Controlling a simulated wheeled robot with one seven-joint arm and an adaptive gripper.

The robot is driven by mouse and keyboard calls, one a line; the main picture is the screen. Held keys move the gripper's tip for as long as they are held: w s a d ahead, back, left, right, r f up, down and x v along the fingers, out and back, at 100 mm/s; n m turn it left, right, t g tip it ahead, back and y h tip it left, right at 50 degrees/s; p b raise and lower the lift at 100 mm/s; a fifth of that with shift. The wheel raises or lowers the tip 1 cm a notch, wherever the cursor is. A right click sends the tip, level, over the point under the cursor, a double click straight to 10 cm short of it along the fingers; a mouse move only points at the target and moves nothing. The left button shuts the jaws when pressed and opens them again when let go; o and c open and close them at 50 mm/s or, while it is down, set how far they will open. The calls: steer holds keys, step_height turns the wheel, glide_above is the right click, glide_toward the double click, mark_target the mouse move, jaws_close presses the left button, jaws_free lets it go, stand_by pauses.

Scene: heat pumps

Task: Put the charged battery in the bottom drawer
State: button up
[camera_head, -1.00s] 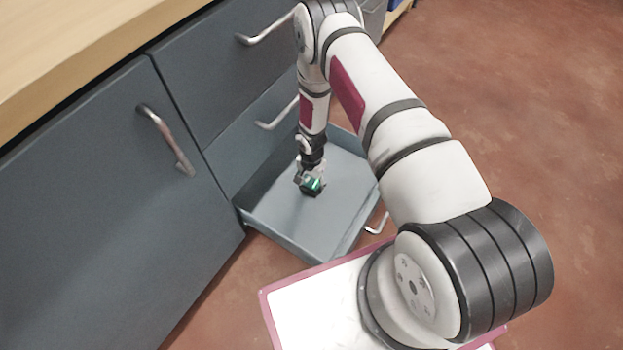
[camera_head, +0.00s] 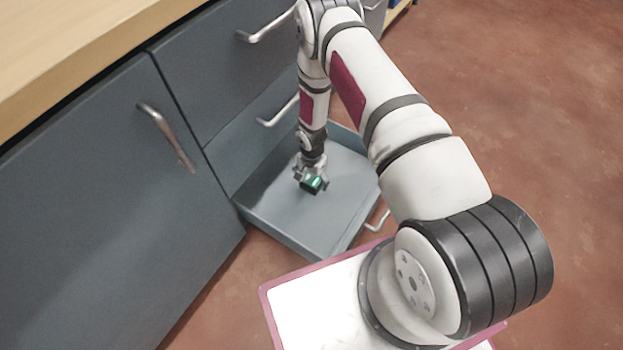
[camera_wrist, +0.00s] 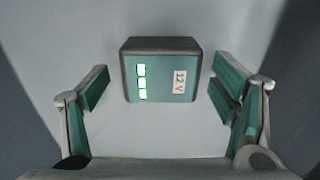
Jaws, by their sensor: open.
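The battery (camera_wrist: 160,72) is a dark-edged box with a teal face, a "12 V" label and three lit green bars. It rests on the floor of the open bottom drawer (camera_head: 270,226). It also shows in the head view (camera_head: 313,184). My gripper (camera_wrist: 165,88) is open in the wrist view, with one teal-padded finger on each side of the battery and a gap on both sides. In the head view my gripper (camera_head: 311,178) is down inside the drawer, right at the battery.
The drawer is pulled out from a grey cabinet; its handle (camera_head: 377,218) faces the right. Another drawer handle (camera_head: 278,110) sits above it. A cabinet door with a handle (camera_head: 167,137) is at left under a wooden countertop (camera_head: 70,50). Red-brown floor (camera_head: 540,110) is clear at right.

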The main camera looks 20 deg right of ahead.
mark_target(312, 180)
step_height(312, 180, up, 12)
steer(key=p, duration=0.3)
steer(key=shift+f+p, duration=0.25)
steer(key=shift+p, duration=0.1)
